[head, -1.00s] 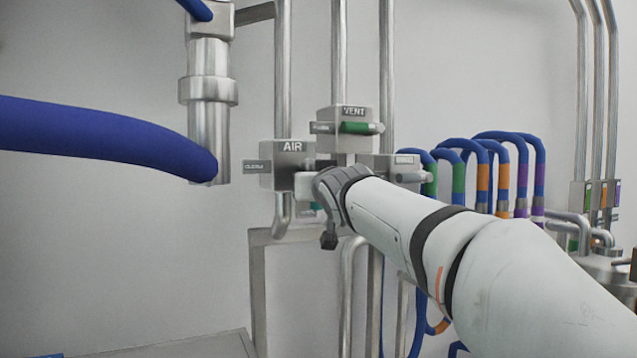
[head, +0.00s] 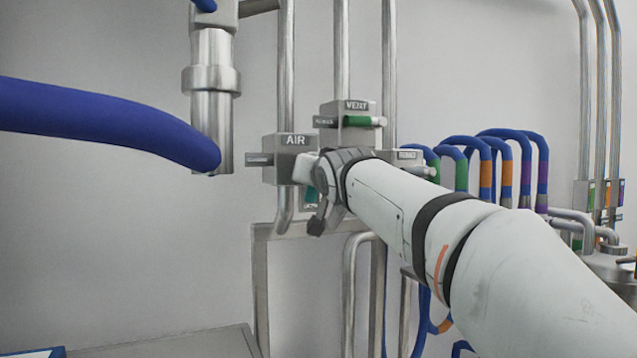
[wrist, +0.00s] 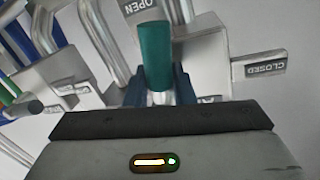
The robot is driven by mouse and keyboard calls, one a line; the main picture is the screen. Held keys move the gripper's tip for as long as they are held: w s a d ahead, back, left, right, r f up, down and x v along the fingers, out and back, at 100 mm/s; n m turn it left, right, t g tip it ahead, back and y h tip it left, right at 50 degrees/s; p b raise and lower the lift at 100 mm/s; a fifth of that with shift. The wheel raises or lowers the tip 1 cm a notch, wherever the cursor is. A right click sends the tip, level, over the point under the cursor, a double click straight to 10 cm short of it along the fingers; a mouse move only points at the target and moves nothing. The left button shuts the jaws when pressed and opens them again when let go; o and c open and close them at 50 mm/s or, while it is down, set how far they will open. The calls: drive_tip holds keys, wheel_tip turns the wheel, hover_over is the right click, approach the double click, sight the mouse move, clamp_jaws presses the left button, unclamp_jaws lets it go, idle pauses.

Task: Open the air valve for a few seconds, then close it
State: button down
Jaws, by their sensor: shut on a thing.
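The air valve is a grey box (head: 290,158) labelled AIR, on a vertical pipe left of centre in the head view. Its teal handle (head: 311,197) points down below the box there, partly hidden by my gripper. In the wrist view the teal handle (wrist: 155,55) stands between the dark blue fingers of my gripper (wrist: 158,88), which is shut on it. The handle points up toward the OPEN plate (wrist: 139,8), and the CLOSED plate (wrist: 260,67) lies off to the right. In the head view the fingertips are hidden.
The VENT valve (head: 347,108), with a green handle (head: 363,121), sits just above and right of the air valve. A third valve box (head: 408,160) is behind my arm. A thick blue hose (head: 100,125) crosses at left. Several coloured hoses (head: 500,150) loop at right.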

drive_tip(key=m, duration=0.1)
drive_tip(key=a+m, duration=0.1)
drive_tip(key=m, duration=0.1)
drive_tip(key=shift+s+r+g+b, duration=0.15)
drive_tip(key=shift+g+b, duration=0.15)
drive_tip(key=shift+b, duration=0.1)
drive_tip(key=m, duration=0.2)
drive_tip(key=r+m, duration=0.1)
drive_tip(key=shift+s+a+m+g+y+p, duration=0.15)
drive_tip(key=shift+a+m+g+y+p, duration=0.15)
drive_tip(key=shift+g+p, duration=0.1)
drive_tip(key=m, duration=0.1)
drive_tip(key=r+m+y+p, duration=0.1)
drive_tip(key=m, duration=0.1)
drive_tip(key=shift+s+a+m+g, duration=0.1)
drive_tip(key=shift+a+m+g, duration=0.1)
drive_tip(key=shift+m+g, duration=0.1)
drive_tip(key=shift+r+m+y+p, duration=0.2)
drive_tip(key=shift+m+p, duration=0.2)
drive_tip(key=shift+m, duration=0.25)
drive_tip(key=shift+r+m+y+p, duration=0.2)
drive_tip(key=shift+m+p, duration=0.2)
drive_tip(key=shift+m, duration=0.25)
drive_tip(key=c, duration=1.3)
unclamp_jaws()
drive_tip(key=shift+s+f, duration=0.1)
